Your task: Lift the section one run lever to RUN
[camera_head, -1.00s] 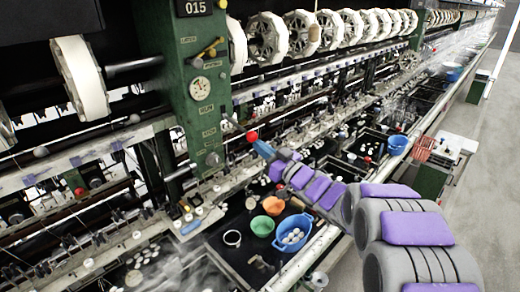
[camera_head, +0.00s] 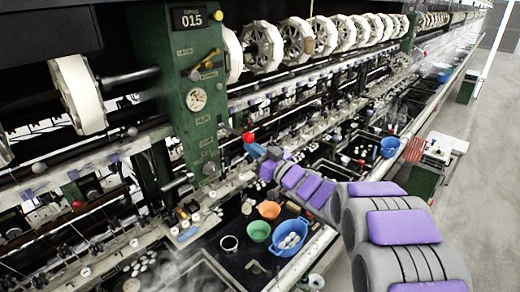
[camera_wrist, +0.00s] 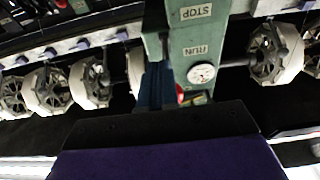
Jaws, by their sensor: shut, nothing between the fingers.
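The section one run lever shows as a red knob (camera_head: 248,137) beside the green post (camera_head: 178,75) marked 015. My gripper (camera_head: 254,150) is shut and empty, with its blue tip close below and right of the knob. I cannot tell whether they touch. In the wrist view, which is upside down, the knob (camera_wrist: 180,93) is partly hidden beside my blue fingers (camera_wrist: 155,85). The RUN plate (camera_wrist: 197,50) lies between the STOP plate (camera_wrist: 196,12) and the white gauge (camera_wrist: 201,74). Most of the lever's arm is hidden.
A yellow-knobbed handle (camera_head: 206,65) is higher on the post. White reels (camera_head: 262,46) line the machine to the right. Below my arm are an orange bowl (camera_head: 269,209), a green bowl (camera_head: 258,231) and a blue basin (camera_head: 290,237). A clear aisle (camera_head: 460,210) runs at right.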

